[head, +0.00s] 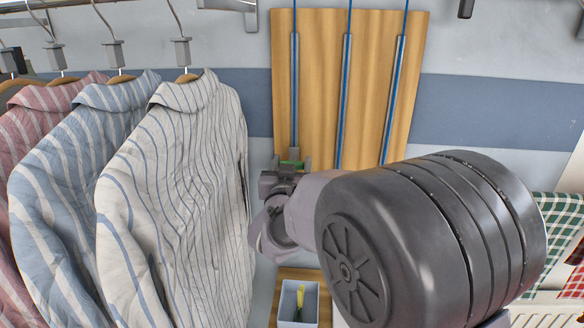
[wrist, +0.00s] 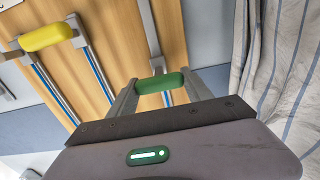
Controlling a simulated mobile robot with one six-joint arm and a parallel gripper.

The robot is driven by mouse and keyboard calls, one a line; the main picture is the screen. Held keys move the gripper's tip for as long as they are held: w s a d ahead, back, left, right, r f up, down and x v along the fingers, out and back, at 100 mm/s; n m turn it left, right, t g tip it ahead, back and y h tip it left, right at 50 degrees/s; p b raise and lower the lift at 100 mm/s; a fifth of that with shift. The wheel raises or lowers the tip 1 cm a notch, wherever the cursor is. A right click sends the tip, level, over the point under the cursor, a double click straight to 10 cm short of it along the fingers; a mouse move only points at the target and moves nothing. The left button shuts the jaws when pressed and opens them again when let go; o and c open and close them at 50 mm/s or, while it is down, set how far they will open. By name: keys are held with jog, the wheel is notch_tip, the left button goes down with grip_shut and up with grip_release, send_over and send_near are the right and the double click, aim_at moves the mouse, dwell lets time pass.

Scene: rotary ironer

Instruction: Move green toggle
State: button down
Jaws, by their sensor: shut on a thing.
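The green toggle (wrist: 161,83) is a rounded green bar between the two fingers of my gripper (wrist: 160,90) in the wrist view. The fingers are closed on its ends. In the head view only a small part of the green toggle (head: 291,163) shows, at the lower part of the left rail (head: 295,95) on the wooden board (head: 320,60). My gripper (head: 284,174) is right at it there. A blue cord runs along each rail. A yellow toggle (wrist: 46,35) sits on a neighbouring rail in the wrist view; my arm hides that area in the head view.
Striped shirts (head: 175,180) hang on hangers close to the left of my gripper. A light box (head: 299,304) with a yellow-handled item stands below. Checked cloths (head: 562,225) hang at the far right. The upper board is clear.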

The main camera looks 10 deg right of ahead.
notch_tip(320, 180, down, 9)
jog(key=b, duration=0.7)
jog(key=shift+f, duration=0.3)
jog(key=shift+c, duration=2.4)
grip_release()
jog(key=shift+o, duration=0.2)
jog(key=p+v, duration=0.1)
jog(key=v, duration=1.6)
jog(key=shift+s+r, duration=0.2)
